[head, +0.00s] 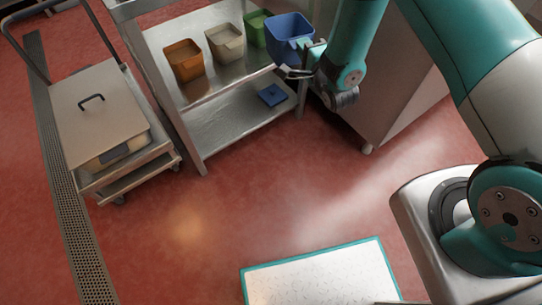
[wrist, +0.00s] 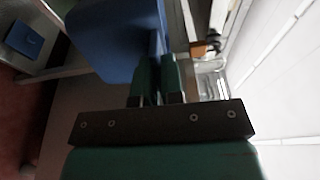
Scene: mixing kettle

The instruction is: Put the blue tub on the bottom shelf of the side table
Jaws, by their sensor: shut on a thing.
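The blue tub (head: 289,36) is an open-topped tub at the right end of the side table's upper shelf in the head view. My gripper (head: 305,62) is shut on the tub's right side wall. In the wrist view the tub (wrist: 115,35) is large at the top, with the gripper fingers (wrist: 155,85) closed on its edge. I cannot tell whether its base touches the shelf. The metal side table (head: 195,100) has an upper shelf and a bottom shelf (head: 228,125). A flat blue lid (head: 272,95) lies on the bottom shelf's right part; it also shows in the wrist view (wrist: 24,40).
Orange (head: 184,60), beige (head: 225,42) and green (head: 257,28) tubs stand on the upper shelf. The bottom shelf is bare left of the lid. A lidded trolley (head: 100,115) stands left, a steel cabinet (head: 400,85) right. A teal-edged white panel (head: 320,275) is in front. The red floor between is clear.

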